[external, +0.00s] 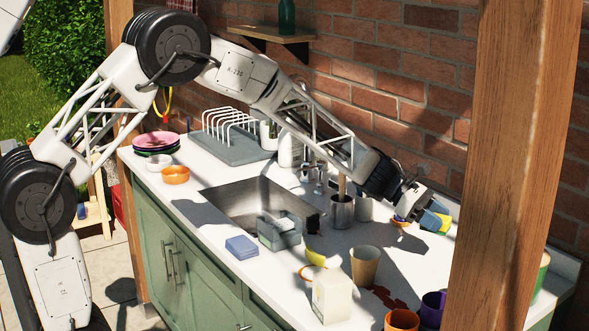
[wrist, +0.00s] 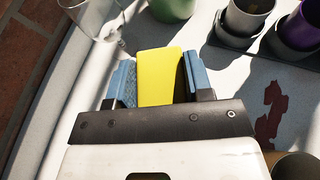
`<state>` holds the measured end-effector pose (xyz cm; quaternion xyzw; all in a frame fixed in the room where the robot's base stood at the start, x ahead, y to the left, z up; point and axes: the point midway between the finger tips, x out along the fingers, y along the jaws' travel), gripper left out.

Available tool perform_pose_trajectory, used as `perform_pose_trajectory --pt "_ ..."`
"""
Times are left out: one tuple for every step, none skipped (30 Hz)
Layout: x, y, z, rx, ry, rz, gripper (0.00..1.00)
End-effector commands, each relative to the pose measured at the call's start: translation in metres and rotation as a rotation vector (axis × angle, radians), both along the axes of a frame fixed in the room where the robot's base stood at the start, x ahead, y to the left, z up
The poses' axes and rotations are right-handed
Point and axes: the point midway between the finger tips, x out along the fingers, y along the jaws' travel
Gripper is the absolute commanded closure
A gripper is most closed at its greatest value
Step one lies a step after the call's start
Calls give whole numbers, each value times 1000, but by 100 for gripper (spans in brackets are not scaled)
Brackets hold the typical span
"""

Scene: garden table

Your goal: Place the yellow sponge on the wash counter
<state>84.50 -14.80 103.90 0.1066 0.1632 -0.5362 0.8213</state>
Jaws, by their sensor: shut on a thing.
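The yellow sponge (wrist: 160,78) stands between the two blue fingers of my gripper (wrist: 159,82) in the wrist view. The gripper is shut on it. In the external view the sponge (external: 443,224) shows at the right end of my gripper (external: 430,216), over the back right of the wash counter (external: 335,239). The counter has a white top and green cabinet doors. I cannot tell whether the sponge touches the top or is just above it.
A clear glass (wrist: 96,20), a green pot (wrist: 173,8) and a purple cup (wrist: 303,27) stand beyond the gripper. A sink (external: 240,201), a white carton (external: 332,296) and a tan cup (external: 364,266) are on the counter. A wooden post (external: 515,150) hides its right part.

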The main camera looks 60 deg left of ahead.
Motion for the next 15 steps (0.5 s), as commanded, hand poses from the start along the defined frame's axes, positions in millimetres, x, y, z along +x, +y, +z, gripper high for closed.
perform_pose_trajectory --pt "2 -3 -2 0 0 -9 75" --pt "3 -5 -2 0 0 -12 75" --pt "4 -6 -3 0 0 -16 75" --pt "4 -7 -3 0 0 -18 75" --pt "5 -7 -4 0 0 -21 75" --pt "5 -8 -4 0 -1 -22 75" --pt "5 -8 -4 0 0 -23 75" --pt "5 -8 -4 0 0 -23 75" --pt "5 -8 -4 0 0 -23 75" --pt "5 -8 -4 0 0 -23 75" --pt "5 -8 -4 0 0 -23 75" --pt "5 -8 -4 0 0 -23 75" --pt "5 -8 -4 0 0 -23 75" --pt "5 -8 -4 0 0 -23 75" --pt "5 -8 -4 0 -1 -22 75"
